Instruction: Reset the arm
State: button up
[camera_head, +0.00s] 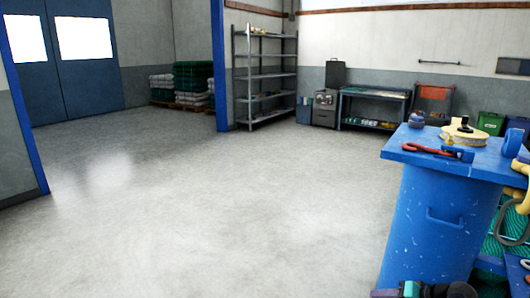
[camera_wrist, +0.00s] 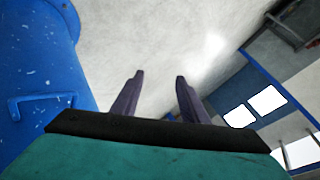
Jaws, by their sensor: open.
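My gripper (camera_wrist: 158,92) shows in the wrist view with its two dark fingers apart and nothing between them. Bare concrete floor lies beyond the fingertips. In the head view, part of my arm (camera_head: 425,290) shows at the bottom right, low in front of the blue drum-like stand; the fingertips cannot be made out there.
The blue stand (camera_head: 432,225) is at the right, close to my arm, and also at the left of the wrist view (camera_wrist: 35,60). A red hook (camera_head: 425,149) and a yellow spool (camera_head: 464,134) lie on top. Shelves (camera_head: 265,78) stand far back. The floor (camera_head: 200,210) is clear.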

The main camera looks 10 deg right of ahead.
jog(key=s+a+f+n+g+p, duration=0.1)
jog(key=s+a+f+g, duration=0.25)
jog(key=a+f, duration=0.8)
jog(key=s+a+f+n+g, duration=0.15)
jog(key=a+f+g, duration=0.35)
jog(key=a+f, duration=0.6)
jog(key=s+a+f+g+h, duration=0.1)
jog(key=s+a+f, duration=0.2)
jog(key=s, duration=0.3)
jog(key=s+a+f+n+g+h, duration=0.1)
jog(key=s+a+f+g+h, duration=0.1)
jog(key=s+a+f, duration=0.2)
jog(key=s+a+f+n+g+h+p, duration=0.1)
jog(key=s+a+f, duration=0.3)
jog(key=s, duration=0.5)
jog(key=shift+f+g+h, duration=0.3)
jog(key=shift+f+g, duration=0.15)
jog(key=shift+g, duration=0.3)
jog(key=shift+n, duration=0.25)
jog(key=shift+c, duration=0.4)
jog(key=shift+c, duration=0.7)
